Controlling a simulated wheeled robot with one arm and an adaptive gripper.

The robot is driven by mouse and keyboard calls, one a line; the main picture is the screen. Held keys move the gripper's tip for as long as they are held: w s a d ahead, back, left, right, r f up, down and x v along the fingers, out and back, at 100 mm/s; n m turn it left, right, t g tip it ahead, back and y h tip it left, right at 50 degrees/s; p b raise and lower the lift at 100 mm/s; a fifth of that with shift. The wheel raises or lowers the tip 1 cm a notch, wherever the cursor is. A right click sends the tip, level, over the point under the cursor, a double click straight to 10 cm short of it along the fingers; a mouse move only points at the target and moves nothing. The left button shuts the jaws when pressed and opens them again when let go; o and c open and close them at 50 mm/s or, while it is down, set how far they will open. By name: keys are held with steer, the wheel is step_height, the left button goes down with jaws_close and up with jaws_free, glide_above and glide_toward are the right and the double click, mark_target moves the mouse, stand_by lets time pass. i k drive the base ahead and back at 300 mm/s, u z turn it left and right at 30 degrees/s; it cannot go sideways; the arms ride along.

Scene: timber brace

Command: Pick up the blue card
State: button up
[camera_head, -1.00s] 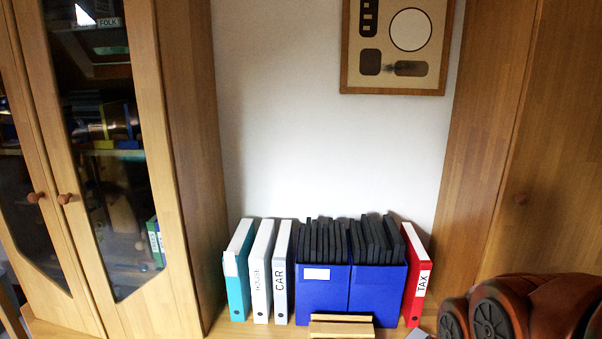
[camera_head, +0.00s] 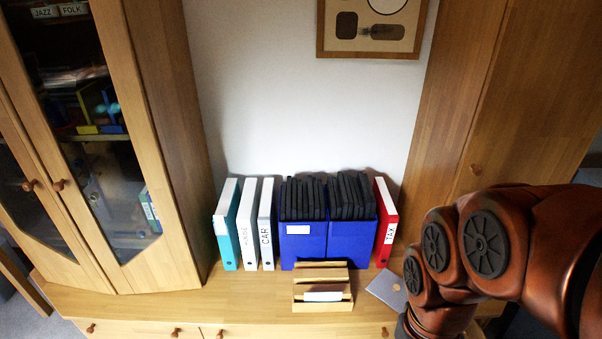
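No plainly blue card shows in the head view. A flat, pale grey-blue piece (camera_head: 385,291) lies on the wooden cabinet top, just right of a small wooden stepped holder (camera_head: 322,278). It is partly covered by my arm, and I cannot tell whether it is the card. My red-brown arm fills the lower right, but my gripper is out of the picture.
Two blue boxes (camera_head: 302,240) of dark cases stand behind the holder. Teal, white and grey binders are on their left, a red TAX binder (camera_head: 386,225) on their right. Tall wooden cabinets flank the top (camera_head: 230,295), which is clear at front left.

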mark_target(325, 296)
steer(key=u, duration=0.3)
steer(key=k, duration=0.15)
steer(key=u, duration=0.8)
steer(key=i, duration=0.5)
steer(key=u, duration=0.05)
